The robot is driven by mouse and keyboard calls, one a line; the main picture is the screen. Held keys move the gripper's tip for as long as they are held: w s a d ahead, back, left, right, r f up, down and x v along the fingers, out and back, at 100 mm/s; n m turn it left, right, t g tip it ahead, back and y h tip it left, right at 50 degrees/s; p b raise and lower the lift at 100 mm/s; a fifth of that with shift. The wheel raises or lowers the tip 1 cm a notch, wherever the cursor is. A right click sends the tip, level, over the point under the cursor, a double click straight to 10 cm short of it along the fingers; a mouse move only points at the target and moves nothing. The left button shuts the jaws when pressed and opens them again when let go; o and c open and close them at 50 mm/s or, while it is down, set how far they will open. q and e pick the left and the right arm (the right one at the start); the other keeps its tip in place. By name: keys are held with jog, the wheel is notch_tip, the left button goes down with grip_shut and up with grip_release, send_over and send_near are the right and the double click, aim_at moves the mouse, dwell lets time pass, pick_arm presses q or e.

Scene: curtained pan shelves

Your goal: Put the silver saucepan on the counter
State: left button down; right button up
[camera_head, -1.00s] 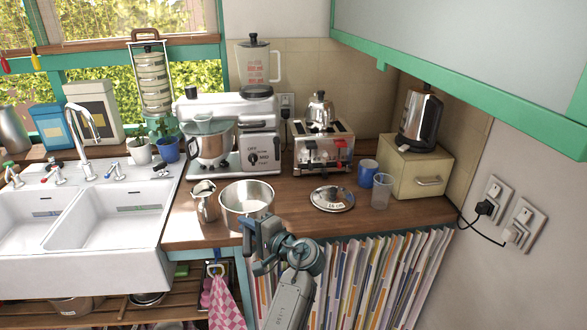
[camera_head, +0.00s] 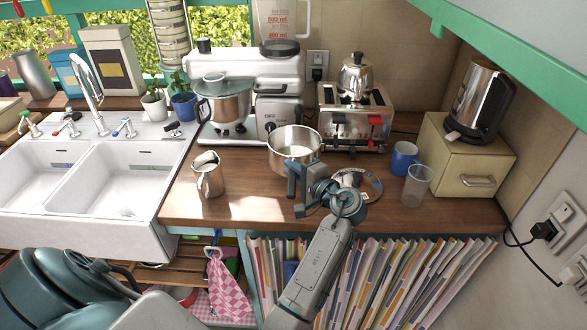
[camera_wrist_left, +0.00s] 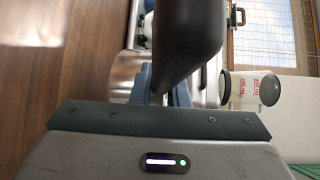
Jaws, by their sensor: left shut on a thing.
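The silver saucepan (camera_head: 294,139) is upright at the middle of the wooden counter (camera_head: 250,208), just right of the stand mixer; I cannot tell whether its base touches the wood. My left gripper (camera_head: 298,178) is at its front side, shut on its handle. In the left wrist view the dark handle (camera_wrist_left: 188,35) runs between the blue fingers (camera_wrist_left: 163,88), and part of the silver pan body (camera_wrist_left: 125,75) shows behind. The gripper partly hides the lower front of the pan. My right gripper is not in view.
A metal pitcher (camera_head: 208,178) stands left of the pan. A lid (camera_head: 366,186) lies to the right, partly behind my arm. The mixer (camera_head: 222,100), toaster (camera_head: 350,128), blue mug (camera_head: 403,158) and clear cup (camera_head: 416,186) stand around. Bare wood lies between pitcher and gripper.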

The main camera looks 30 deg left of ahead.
pick_arm(q)
jog(key=shift+f+b, duration=1.8)
jog(key=shift+f, duration=0.7)
jog(key=shift+f+b, duration=0.5)
jog(key=shift+f, duration=0.4)
jog(key=c, duration=1.3)
grip_release()
jog(key=shift+s, duration=0.1)
jog(key=shift+f, duration=0.1)
jog(key=shift+c, duration=0.3)
